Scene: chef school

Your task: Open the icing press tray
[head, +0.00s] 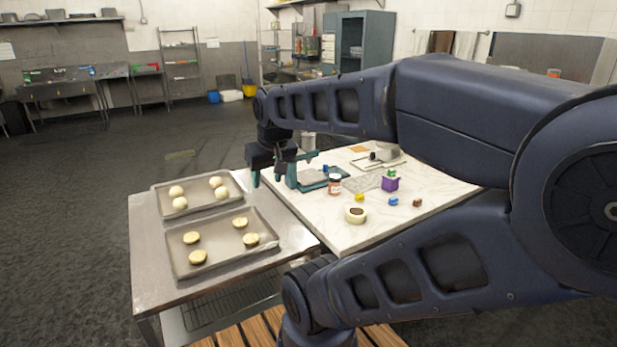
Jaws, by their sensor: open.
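The icing press (322,183) is a small teal device with a pale flat plate, standing at the left part of the white marble-like table. Whether its tray is open or shut is too small to tell. My gripper (273,177) is open and points down at the table's left edge, just left of the press. Its fingers overlap the press's left side in the picture, so I cannot tell whether they touch it. Nothing shows between the fingers.
Two baking trays, one with pale dough balls (160,203) and one with cut rounds (178,262), lie on the metal table at left.

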